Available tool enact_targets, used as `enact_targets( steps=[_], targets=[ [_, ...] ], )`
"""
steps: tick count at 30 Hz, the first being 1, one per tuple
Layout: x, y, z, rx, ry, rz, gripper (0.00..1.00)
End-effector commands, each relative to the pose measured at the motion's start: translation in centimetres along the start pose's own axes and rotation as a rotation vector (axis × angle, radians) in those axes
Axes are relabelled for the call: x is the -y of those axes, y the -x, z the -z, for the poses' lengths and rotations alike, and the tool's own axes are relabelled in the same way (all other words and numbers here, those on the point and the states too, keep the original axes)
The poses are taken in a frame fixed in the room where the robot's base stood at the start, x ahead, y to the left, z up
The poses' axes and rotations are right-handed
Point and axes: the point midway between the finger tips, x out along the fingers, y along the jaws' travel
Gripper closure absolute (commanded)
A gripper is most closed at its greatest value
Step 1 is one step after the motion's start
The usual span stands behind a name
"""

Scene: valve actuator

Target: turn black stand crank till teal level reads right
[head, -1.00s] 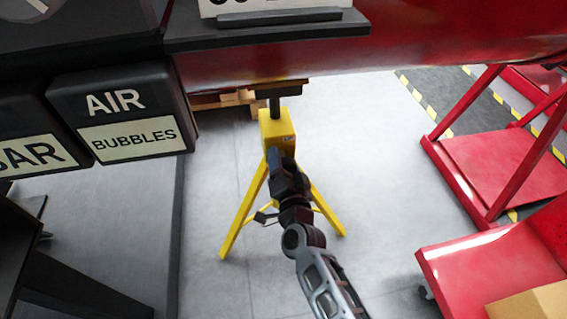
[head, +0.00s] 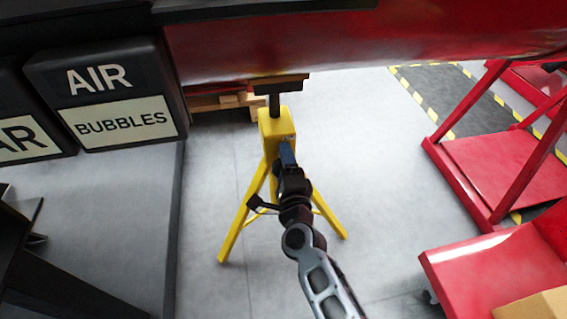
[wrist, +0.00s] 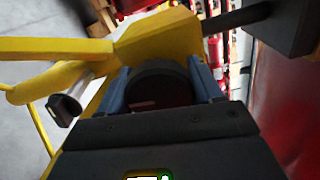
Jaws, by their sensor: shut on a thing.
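The yellow stand (head: 276,124) is a tripod under the red body, with a black post and a flat head on top. My gripper (head: 288,153) is at the front of the stand, just below its yellow block. In the wrist view my gripper (wrist: 160,88) has its blue-grey fingers on both sides of a dark round part, which looks like the black crank (wrist: 158,80). It is shut on this part. I cannot make out a teal level in either view.
An AIR BUBBLES sign (head: 105,95) hangs at the left. The red body (head: 370,45) spans the top, close above the stand. Red carts (head: 490,170) stand at the right. The grey floor around the stand is clear.

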Motion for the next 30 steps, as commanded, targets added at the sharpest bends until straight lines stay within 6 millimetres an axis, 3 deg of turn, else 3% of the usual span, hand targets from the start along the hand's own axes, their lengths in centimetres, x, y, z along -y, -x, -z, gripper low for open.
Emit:
enact_targets(
  steps=[9, 24, 25, 30],
  targets=[
    [-0.11, 0.02, 0.28, -0.005, -0.101, -0.001, 0.65],
    [-0.12, 0.02, 0.36, -0.006, -0.117, -0.001, 0.65],
    [-0.12, 0.02, 0.36, -0.006, -0.117, -0.001, 0.32],
    [-0.10, 0.02, 0.24, -0.004, -0.116, -0.001, 0.16]
  ],
)
